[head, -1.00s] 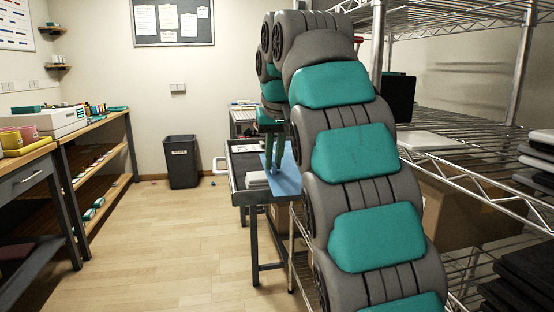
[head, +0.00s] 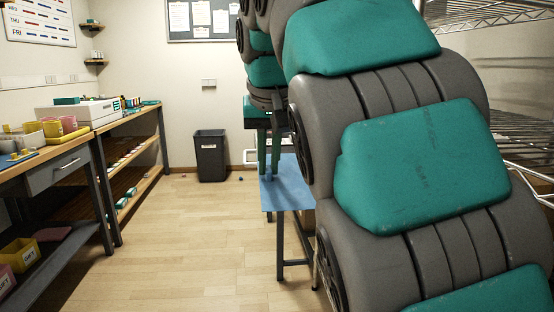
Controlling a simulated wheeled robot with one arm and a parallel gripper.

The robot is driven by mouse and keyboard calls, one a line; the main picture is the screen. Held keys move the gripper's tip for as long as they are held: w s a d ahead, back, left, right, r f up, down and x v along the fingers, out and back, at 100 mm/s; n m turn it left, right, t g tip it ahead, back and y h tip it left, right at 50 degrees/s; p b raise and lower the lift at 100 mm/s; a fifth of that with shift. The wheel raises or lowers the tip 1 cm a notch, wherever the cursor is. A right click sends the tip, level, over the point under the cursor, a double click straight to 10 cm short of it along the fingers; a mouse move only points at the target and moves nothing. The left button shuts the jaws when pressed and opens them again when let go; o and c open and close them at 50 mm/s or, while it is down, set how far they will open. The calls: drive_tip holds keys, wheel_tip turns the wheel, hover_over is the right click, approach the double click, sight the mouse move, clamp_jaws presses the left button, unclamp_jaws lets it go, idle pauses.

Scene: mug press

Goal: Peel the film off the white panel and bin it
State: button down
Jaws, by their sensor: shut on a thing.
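My gripper (head: 268,176) hangs fingers down near the middle of the head view. It is shut on the blue film (head: 287,193), a flat sheet that extends to the right of the fingers and passes partly behind my arm. The black bin (head: 211,157) stands on the floor against the back wall, farther off and to the left of the gripper. I cannot make out the white panel; my arm hides much of the right side.
A workbench (head: 62,167) with a drawer and a long bench (head: 128,125) with shelves line the left. A wire rack (head: 520,110) stands at the right behind my arm. A dark table leg (head: 280,245) stands below the film.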

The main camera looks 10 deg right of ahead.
drive_tip(key=c, duration=0.8)
unclamp_jaws()
drive_tip(key=shift+c, duration=0.2)
